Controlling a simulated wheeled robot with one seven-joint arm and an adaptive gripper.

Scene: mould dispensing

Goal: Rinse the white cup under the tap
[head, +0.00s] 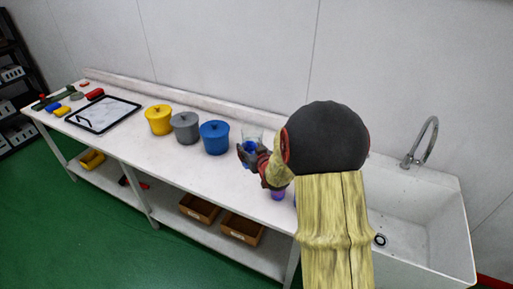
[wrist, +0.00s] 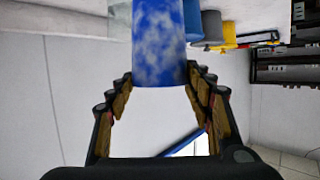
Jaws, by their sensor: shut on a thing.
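My gripper (wrist: 160,72) is shut on a cylinder (wrist: 160,42), blue with whitish mottled patches. Its sides touch the fingertips in the wrist view. I cannot tell whether this is the white cup; no plain white cup is clear. In the head view my gripper (head: 250,156) is over the counter, right of the blue pot, and mostly hides what it holds. The tap (head: 425,140) is a curved metal spout at the right, over the white sink (head: 405,210). My gripper is well left of both. My arm hides the sink's left part.
Yellow (head: 159,120), grey (head: 186,128) and blue (head: 215,138) lidded pots stand on the white counter (head: 135,140). A clear container (head: 253,133) is behind my gripper; a purple cup (head: 278,194) is in front. A dark-rimmed tray (head: 131,103) lies at left.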

